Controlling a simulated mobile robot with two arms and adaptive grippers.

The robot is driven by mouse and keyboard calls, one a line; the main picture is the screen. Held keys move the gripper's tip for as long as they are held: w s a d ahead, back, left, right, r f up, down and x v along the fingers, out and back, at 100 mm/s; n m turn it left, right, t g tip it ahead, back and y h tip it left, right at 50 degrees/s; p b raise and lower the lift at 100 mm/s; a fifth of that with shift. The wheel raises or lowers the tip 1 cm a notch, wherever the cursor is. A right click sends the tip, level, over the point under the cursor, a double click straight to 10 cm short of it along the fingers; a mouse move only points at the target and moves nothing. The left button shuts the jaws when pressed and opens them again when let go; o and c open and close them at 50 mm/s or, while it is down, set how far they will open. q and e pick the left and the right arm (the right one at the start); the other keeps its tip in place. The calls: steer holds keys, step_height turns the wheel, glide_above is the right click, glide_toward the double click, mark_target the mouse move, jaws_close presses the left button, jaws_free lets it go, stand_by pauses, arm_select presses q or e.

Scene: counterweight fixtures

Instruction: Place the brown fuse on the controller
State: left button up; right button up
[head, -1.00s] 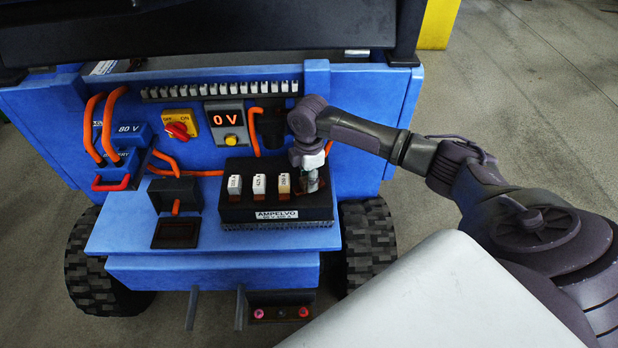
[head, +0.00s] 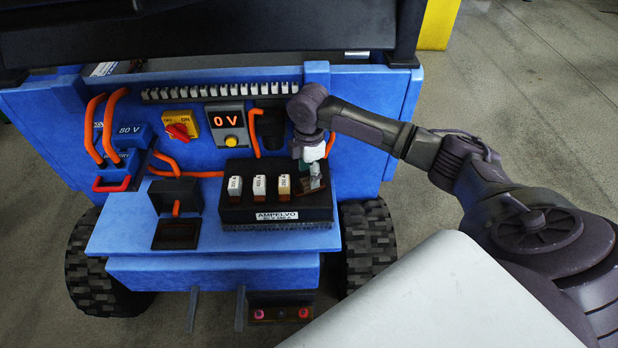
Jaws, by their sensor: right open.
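The controller (head: 236,213) is a black box with an "AMPELVO" label, on the blue vehicle's shelf. Two white fuses (head: 235,187) and a tan-topped fuse (head: 284,187) stand upright in a row on it, with reddish-brown lower parts. At the right end of the row, my right gripper (head: 312,178) points down and is open. A small pale piece shows between its fingers, with brown just below; the fingers partly hide this spot, so I cannot tell how the piece is seated or whether it is the brown fuse. My left gripper is out of view.
Orange cables (head: 113,125) run at the left. A black holder (head: 176,193) stands left of the controller. A pale grey surface (head: 440,290) fills the lower right.

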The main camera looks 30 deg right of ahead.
step_height(320, 180, up, 9)
stand_by(0.3)
stand_by(0.4)
